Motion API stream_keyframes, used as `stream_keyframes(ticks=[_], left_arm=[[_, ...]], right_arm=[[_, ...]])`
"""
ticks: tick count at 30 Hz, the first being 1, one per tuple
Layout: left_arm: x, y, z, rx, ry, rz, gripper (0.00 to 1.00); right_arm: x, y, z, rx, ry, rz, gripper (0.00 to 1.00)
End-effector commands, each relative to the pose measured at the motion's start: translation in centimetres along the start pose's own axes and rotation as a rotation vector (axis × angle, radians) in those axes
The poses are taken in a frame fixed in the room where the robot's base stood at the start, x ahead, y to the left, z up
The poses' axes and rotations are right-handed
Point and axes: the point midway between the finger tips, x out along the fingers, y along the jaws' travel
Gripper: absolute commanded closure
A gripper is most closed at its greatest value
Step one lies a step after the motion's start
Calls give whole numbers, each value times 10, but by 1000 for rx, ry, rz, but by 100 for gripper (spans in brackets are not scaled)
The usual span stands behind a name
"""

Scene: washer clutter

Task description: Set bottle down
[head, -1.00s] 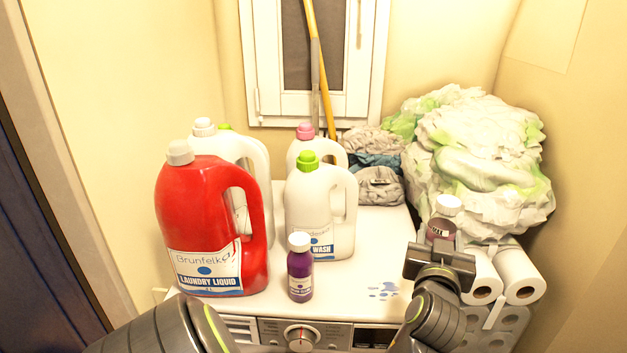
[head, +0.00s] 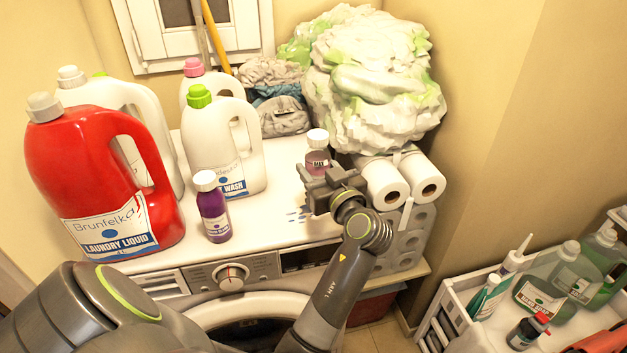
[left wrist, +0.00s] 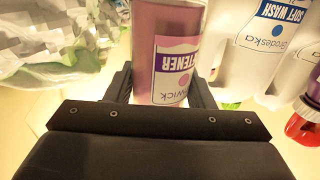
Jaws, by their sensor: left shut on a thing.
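The bottle (head: 318,161) is mauve with a white cap and stands upright at the right part of the white washer top (head: 275,185). In the left wrist view the bottle (left wrist: 170,45) shows a purple and white softener label and sits between the fingers. My left gripper (head: 322,178) is shut on it from the front. The gripper hides the bottle's lower part and base, so I cannot tell whether it touches the washer top. My right gripper is not in view.
A purple bottle (head: 213,207), a white jug (head: 222,145) and a red jug (head: 95,185) stand left. Toilet rolls (head: 385,184) and a large bag (head: 370,75) lie right and behind. A white cart (head: 455,305) holds bottles at lower right.

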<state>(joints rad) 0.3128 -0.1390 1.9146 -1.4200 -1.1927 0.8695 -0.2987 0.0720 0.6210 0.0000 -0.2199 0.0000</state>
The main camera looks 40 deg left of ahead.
Motion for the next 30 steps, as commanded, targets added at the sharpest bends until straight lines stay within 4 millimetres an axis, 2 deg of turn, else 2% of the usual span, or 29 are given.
stream_keyframes(ticks=[9,20,21,25,30], left_arm=[[0,0,37,1,2,1,82],[0,0,42,-2,3,2,82],[0,0,41,-1,1,2,48],[0,0,41,0,1,1,31],[0,0,41,0,1,1,30]], right_arm=[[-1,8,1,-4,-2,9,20],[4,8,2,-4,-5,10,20],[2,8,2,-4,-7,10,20],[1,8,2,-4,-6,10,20],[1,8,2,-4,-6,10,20]])
